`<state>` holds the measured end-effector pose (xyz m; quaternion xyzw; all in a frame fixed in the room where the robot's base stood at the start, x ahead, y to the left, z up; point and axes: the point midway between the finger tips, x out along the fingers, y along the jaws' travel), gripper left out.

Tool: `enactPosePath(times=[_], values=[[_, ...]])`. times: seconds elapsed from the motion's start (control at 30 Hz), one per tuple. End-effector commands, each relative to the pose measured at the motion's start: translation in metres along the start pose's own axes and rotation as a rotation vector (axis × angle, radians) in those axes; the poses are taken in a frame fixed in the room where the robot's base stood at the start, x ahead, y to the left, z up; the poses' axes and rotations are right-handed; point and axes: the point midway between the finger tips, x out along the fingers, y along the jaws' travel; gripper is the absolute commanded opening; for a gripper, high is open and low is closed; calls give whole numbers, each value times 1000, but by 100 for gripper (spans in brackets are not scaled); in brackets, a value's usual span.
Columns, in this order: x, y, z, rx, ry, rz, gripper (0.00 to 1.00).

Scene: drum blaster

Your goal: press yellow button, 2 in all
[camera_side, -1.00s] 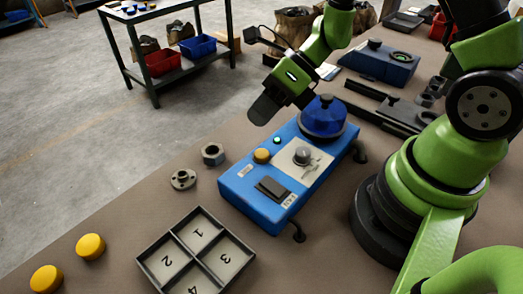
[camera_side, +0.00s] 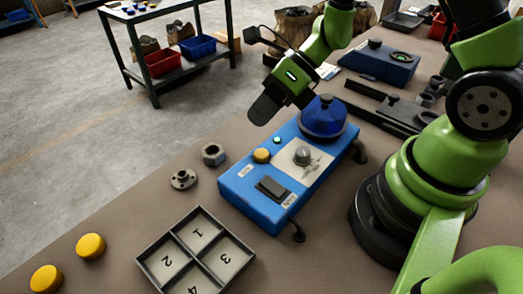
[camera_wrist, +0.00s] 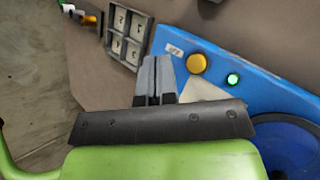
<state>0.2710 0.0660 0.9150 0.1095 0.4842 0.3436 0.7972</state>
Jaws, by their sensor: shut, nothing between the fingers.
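The yellow button (camera_side: 261,155) is on top of the blue box (camera_side: 235,190), near its far left edge. It also shows in the wrist view (camera_wrist: 197,63), beside a lit green light (camera_wrist: 233,79). My gripper (camera_side: 258,115) is shut and empty, above and behind the yellow button in the side view, apart from it. In the wrist view my gripper's fingertips (camera_wrist: 156,62) are together, to the left of the button. Two loose yellow discs (camera_side: 68,262) lie on the table at the lower left.
The box also carries a grey knob (camera_side: 302,155), a black rocker switch (camera_side: 272,189) and a blue domed lid (camera_side: 323,118). A hex nut (camera_side: 213,154), a flanged ring (camera_side: 184,179) and a numbered tray (camera_side: 160,260) lie on the table. Black feet stick out from the box.

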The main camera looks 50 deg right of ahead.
Motion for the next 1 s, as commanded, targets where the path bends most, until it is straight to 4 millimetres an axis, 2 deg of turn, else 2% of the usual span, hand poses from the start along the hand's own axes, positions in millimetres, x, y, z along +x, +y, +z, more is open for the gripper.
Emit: enactPosePath(times=[0.3,0.6,1.0], values=[[-2,1,2,-2,-1,0,0],[-26,19,19,-4,-2,-1,0],[-25,18,18,2,1,1,0]])
